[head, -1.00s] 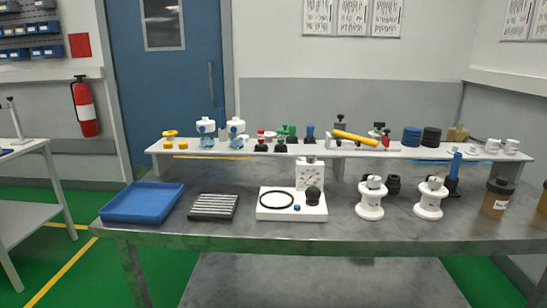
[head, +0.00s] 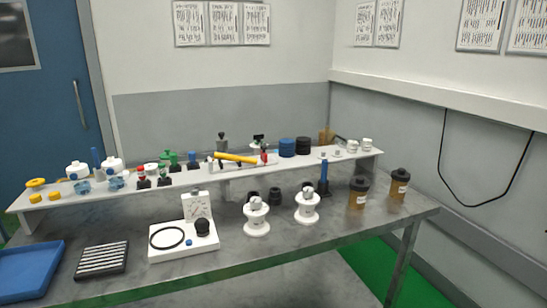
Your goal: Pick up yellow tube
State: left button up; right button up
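The yellow tube (head: 236,158) lies nearly level on the raised white shelf (head: 316,161) at the back of the metal table, in the head view. It slopes slightly down to the right. It seems to rest on a low white holder, with a red part just at its right end. Neither of my grippers shows in the head view.
On the metal table (head: 340,225) are a blue tray (head: 25,268), a black ribbed block (head: 101,260), a white gauge unit (head: 197,206), white spool-like parts (head: 257,217) and brown jars (head: 358,192). Blue and black discs (head: 287,147) stand right of the tube. The front right tabletop is clear.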

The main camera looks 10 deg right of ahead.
aim_at(220, 156)
jog(key=z, duration=1.05)
jog(key=i, duration=1)
jog(key=u, duration=4.15)
jog(key=k, duration=0.75)
jog(key=z, duration=0.2)
